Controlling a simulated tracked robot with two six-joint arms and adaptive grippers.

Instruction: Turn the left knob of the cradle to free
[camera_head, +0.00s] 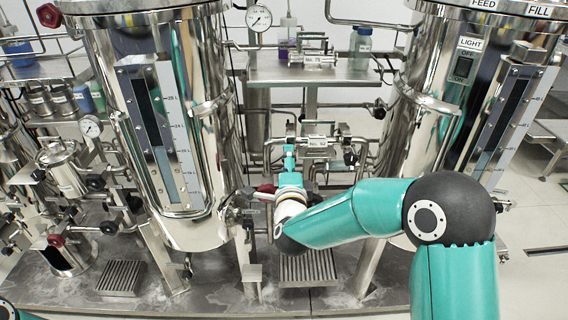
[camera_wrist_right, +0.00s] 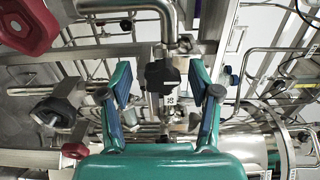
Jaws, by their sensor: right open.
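A steel fitting with a white label reading No. 62 (camera_head: 313,142) sits between the two large tanks. Another labelled fitting, No. 76 (camera_head: 312,60), is on the shelf above. I cannot tell for certain which is the cradle. My right gripper (camera_head: 289,156) is at the left end of the No. 62 fitting, seen small. In the right wrist view its fingers (camera_wrist_right: 160,78) are open, with a black part (camera_wrist_right: 161,74) bearing a white label between them, apparently untouched. The left knob's position cannot be read. My left gripper is out of view.
The left tank (camera_head: 213,60) and right tank (camera_head: 425,100) flank the gap. Pipes and valves surround my right gripper, with a red handle (camera_head: 265,189) just below left. A red knob (camera_wrist_right: 28,25) is at upper left in the wrist view.

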